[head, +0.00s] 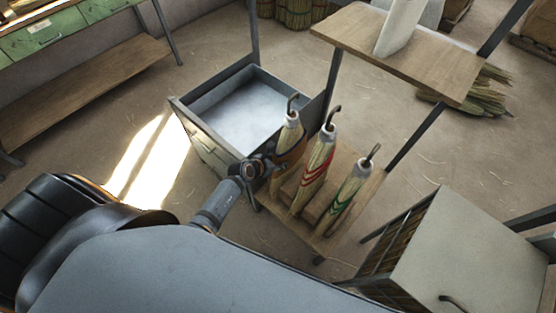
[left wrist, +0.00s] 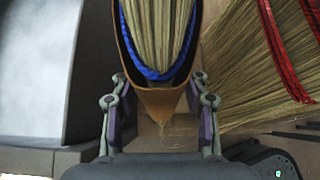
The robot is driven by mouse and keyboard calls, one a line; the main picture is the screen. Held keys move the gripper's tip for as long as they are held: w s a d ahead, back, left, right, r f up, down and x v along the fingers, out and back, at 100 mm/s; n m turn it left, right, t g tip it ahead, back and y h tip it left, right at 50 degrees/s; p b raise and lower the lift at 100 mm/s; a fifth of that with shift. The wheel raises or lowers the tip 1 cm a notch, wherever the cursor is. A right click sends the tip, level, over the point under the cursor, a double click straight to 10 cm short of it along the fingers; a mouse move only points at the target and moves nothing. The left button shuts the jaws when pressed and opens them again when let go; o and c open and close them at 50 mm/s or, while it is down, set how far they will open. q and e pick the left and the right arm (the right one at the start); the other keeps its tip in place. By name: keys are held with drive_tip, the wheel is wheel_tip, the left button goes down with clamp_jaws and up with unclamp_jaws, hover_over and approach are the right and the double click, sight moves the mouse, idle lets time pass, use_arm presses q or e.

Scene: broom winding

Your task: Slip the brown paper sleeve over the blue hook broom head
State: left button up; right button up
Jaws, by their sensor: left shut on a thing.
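The blue hook broom (head: 291,136) is the leftmost of three brooms standing tilted on the wooden rack shelf. In the left wrist view its straw (left wrist: 158,30) and blue bands (left wrist: 160,74) show inside the open mouth of the brown paper sleeve (left wrist: 160,103). The sleeve wraps the near side and both flanks of the head; its far side is hidden. It also shows in the head view (head: 292,158), around the lower broom. My left gripper (left wrist: 160,90) is shut on the sleeve, one finger at each side. My right gripper is not in view.
A red-banded broom (head: 316,170) stands close to the right, with a green-banded broom (head: 346,192) beyond it. A grey metal bin (head: 240,105) is just left of the rack. An upper wooden shelf (head: 395,55) overhangs behind. A pale-topped cabinet (head: 470,245) stands at right.

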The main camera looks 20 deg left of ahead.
use_arm(q)
drive_tip(key=shift+f+b, duration=0.35)
drive_tip(key=shift+f, duration=0.25)
drive_tip(key=shift+f+b, duration=0.55)
drive_tip(key=shift+f, duration=0.25)
drive_tip(key=o, duration=1)
drive_tip(key=v, duration=1.2)
